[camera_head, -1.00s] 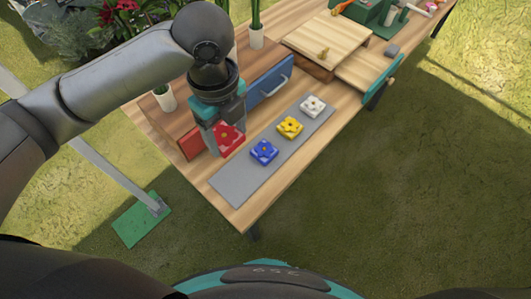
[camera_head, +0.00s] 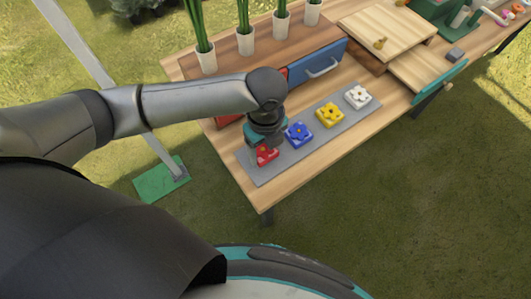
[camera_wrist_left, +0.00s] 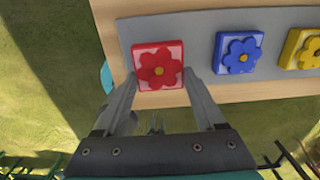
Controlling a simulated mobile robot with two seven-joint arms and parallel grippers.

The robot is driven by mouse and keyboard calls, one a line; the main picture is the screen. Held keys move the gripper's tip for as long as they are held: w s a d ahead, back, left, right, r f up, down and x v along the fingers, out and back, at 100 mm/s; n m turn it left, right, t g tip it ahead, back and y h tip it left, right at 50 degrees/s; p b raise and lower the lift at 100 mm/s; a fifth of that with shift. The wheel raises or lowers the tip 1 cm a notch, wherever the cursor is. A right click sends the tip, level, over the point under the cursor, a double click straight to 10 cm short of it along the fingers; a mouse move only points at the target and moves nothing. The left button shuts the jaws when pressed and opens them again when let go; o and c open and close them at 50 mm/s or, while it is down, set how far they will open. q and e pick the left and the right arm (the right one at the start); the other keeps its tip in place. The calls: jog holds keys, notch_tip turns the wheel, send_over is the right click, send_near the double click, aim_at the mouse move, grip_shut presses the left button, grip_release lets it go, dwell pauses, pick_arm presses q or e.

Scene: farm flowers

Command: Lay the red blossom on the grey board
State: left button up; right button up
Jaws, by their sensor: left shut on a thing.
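The red blossom (camera_head: 267,155), a flower on a square red tile, is between the fingers of my left gripper (camera_head: 262,149) at the near left end of the grey board (camera_head: 288,166). In the left wrist view the gripper (camera_wrist_left: 160,86) is shut on the red blossom (camera_wrist_left: 159,66). There the tile overlaps the edge of the grey board (camera_wrist_left: 185,22), and its lower part shows against the wood. I cannot tell whether it touches the board. A blue blossom (camera_head: 299,134), a yellow blossom (camera_head: 330,114) and a white blossom (camera_head: 358,97) lie in a row along the board.
The wooden table (camera_head: 258,193) has a low wooden unit with a blue drawer (camera_head: 318,62) behind the board. Potted green stems (camera_head: 244,42) stand on top of it. A wooden box (camera_head: 388,36) is at the back right. The table's front strip is clear.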

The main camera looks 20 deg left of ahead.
aim_at(266, 153)
pick_arm(q)
jog(key=shift+f, duration=1.35)
jog(key=shift+f, duration=0.1)
jog(key=o, duration=1.3)
notch_tip(266, 153, up, 12)
jog(key=p, duration=0.2)
jog(key=shift+p, duration=0.3)
